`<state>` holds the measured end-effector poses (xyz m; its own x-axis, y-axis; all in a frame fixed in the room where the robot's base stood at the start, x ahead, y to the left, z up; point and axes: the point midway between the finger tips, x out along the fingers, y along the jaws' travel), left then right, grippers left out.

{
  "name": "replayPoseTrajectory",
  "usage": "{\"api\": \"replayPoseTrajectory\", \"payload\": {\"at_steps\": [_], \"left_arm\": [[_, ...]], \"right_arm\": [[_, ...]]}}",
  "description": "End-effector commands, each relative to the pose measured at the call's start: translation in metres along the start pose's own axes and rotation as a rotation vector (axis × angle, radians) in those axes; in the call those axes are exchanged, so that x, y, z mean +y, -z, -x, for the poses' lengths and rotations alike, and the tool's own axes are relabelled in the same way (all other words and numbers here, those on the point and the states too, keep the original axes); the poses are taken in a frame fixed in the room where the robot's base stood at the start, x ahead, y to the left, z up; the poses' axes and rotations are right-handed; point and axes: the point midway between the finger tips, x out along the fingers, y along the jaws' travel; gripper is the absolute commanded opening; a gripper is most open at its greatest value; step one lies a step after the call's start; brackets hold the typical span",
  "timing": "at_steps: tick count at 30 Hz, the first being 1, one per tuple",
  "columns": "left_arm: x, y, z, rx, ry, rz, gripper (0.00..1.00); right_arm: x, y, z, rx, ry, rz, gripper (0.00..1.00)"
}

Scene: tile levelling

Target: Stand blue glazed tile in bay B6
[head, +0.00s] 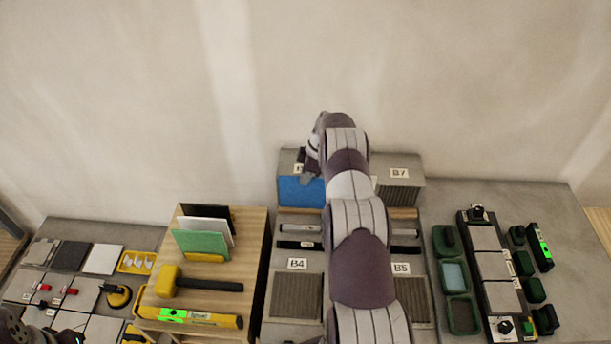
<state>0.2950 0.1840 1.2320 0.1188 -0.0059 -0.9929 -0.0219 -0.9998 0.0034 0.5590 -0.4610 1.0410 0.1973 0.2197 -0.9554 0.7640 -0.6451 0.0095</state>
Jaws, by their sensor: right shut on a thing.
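My right arm reaches up the middle of the head view to the back of the bench. My right gripper (309,180) is shut on the blue glazed tile (297,192), at the tile's upper right. The tile stands roughly upright at the left half of the back rack, beside bay B7 (397,194). The label above the tile is mostly hidden by the gripper, so I cannot read it as B6. Whether the tile rests on the bay floor is hidden. Part of my left arm shows at the bottom left corner; its jaws cannot be made out.
Bays B4 (296,297) and B5 (411,300) lie in front, partly behind my arm. A wooden stand (256,245) left holds upright tiles (202,243), a yellow mallet (168,282) and a level (200,317). Green trays (444,257) and a dark rail (466,245) are right.

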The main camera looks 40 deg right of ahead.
Motion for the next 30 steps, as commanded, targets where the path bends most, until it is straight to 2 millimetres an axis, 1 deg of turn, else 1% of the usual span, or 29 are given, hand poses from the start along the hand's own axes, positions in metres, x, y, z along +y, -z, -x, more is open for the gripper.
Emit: {"api": "replayPoseTrajectory", "payload": {"at_steps": [8,9,10,11,18,22,29,30], "left_arm": [[0.0,0.0,0.0,0.0,0.0,0.0,0.43],[0.0,0.0,0.0,0.0,0.0,0.0,0.43],[0.0,0.0,0.0,0.0,0.0,0.0,0.43],[0.0,0.0,0.0,0.0,0.0,0.0,0.43],[0.0,0.0,0.0,0.0,0.0,0.0,0.43],[0.0,0.0,0.001,0.0,0.0,0.0,0.43],[0.0,0.001,0.006,0.0,0.0,0.0,0.43],[0.0,0.001,0.009,0.0,0.0,0.0,0.43]], "right_arm": [[-0.001,-0.001,-0.001,0.0,0.001,0.0,0.0],[0.0,-0.001,-0.001,0.0,0.001,0.0,0.21],[0.0,-0.001,-0.001,0.0,0.001,0.0,0.31],[0.0,-0.001,-0.001,0.0,0.001,0.0,0.38],[-0.001,-0.001,-0.001,-0.001,0.002,0.0,0.38],[0.0,0.001,0.002,0.0,0.001,0.0,0.38],[0.0,0.006,0.019,0.0,0.001,0.0,0.38],[0.0,0.007,0.024,0.0,0.001,0.0,0.38]]}}
